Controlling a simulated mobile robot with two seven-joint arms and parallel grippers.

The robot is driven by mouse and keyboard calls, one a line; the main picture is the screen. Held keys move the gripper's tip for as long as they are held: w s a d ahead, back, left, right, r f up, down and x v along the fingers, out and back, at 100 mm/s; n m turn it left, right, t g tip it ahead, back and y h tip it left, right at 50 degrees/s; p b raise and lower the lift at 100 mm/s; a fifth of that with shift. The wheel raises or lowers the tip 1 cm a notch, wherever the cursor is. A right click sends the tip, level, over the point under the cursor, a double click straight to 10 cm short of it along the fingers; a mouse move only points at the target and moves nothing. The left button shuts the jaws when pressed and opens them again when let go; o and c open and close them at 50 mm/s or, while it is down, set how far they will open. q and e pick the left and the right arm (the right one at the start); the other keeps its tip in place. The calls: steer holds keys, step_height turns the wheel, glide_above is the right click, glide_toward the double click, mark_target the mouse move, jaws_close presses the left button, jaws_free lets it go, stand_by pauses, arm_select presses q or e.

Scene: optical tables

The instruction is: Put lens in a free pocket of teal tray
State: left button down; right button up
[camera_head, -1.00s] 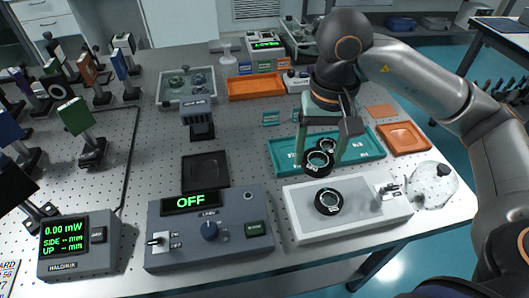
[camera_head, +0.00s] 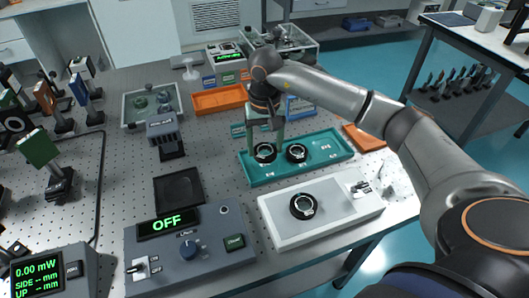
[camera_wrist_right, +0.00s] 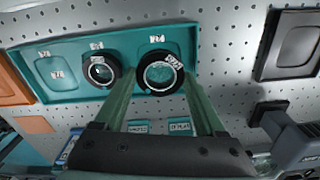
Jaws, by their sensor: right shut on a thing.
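My right gripper (camera_head: 265,147) is shut on a black-ringed lens (camera_head: 265,154) at the left end of the teal tray (camera_head: 310,167). In the right wrist view the held lens (camera_wrist_right: 160,73) sits between the fingertips over the tray's end pocket; I cannot tell whether it touches the tray floor. A second lens (camera_head: 297,153) lies in the neighbouring pocket, and it also shows in the right wrist view (camera_wrist_right: 101,71). A third lens (camera_head: 302,206) lies on the white platform. My left gripper is out of view.
The white platform (camera_head: 340,208) stands in front of the tray. A grey control box (camera_head: 190,250) reading OFF is at the front. A dark square tray (camera_head: 178,187) lies left of the teal tray. Orange trays (camera_head: 218,100) lie behind and to the right (camera_head: 363,137).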

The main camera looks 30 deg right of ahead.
mark_target(265, 147)
steer(key=shift+w+f, duration=0.15)
steer(key=shift+f, duration=0.1)
steer(key=shift+w+d+f+p, duration=0.1)
steer(key=shift+f+p, duration=0.2)
steer(key=shift+f, duration=1.3)
steer(key=shift+f, duration=0.2)
steer(key=o, duration=1.4)
steer(key=shift+c, duration=0.2)
step_height(265, 147, up, 12)
steer(key=shift+r+b, duration=0.25)
steer(key=shift+b, duration=0.1)
